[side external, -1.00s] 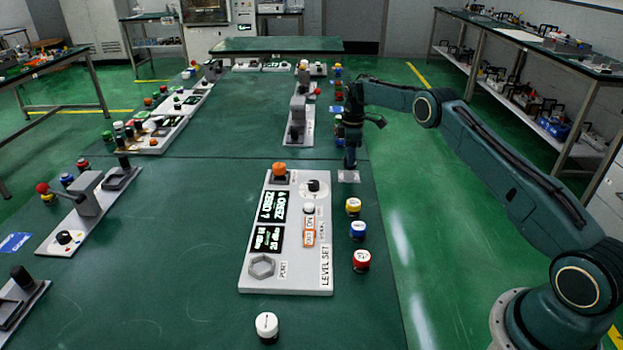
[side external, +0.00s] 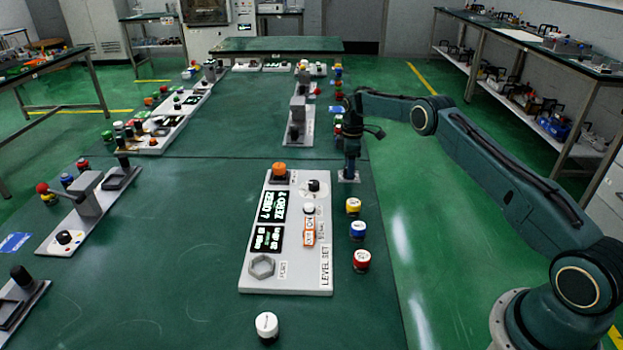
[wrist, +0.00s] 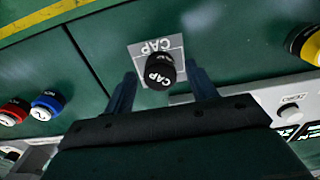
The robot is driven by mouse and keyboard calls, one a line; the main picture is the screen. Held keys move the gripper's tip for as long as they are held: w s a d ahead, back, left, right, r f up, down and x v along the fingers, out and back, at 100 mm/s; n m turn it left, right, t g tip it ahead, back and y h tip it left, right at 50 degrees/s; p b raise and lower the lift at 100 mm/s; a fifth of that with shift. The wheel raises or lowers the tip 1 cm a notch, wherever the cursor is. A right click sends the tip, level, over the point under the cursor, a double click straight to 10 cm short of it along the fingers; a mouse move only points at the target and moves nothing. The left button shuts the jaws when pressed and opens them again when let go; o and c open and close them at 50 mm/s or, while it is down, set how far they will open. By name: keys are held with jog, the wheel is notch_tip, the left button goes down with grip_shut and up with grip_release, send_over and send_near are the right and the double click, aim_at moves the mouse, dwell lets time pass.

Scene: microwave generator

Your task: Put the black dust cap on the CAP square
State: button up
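In the wrist view the black dust cap (wrist: 160,68), with white CAP lettering on top, is over the pale CAP square (wrist: 141,49), covering part of it. My gripper (wrist: 162,88) is open, with one finger on each side of the cap and a visible gap on both sides. I cannot tell from this view whether the cap's base touches the square. In the side view my gripper (side external: 349,172) points down at the CAP square (side external: 348,180) near the table's right edge; the cap cannot be made out there.
The grey LEVEL SET panel (side external: 312,282) lies nearer the camera. Yellow (side external: 353,206), blue (side external: 357,230) and red (side external: 362,261) caps stand along its right side. A white cap (side external: 267,326) stands in front. Another grey fixture (side external: 299,125) stands left of my gripper.

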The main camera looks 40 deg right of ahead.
jog(key=shift+r, duration=0.15)
notch_tip(320, 180, up, 12)
dwell(0.8)
dwell(0.4)
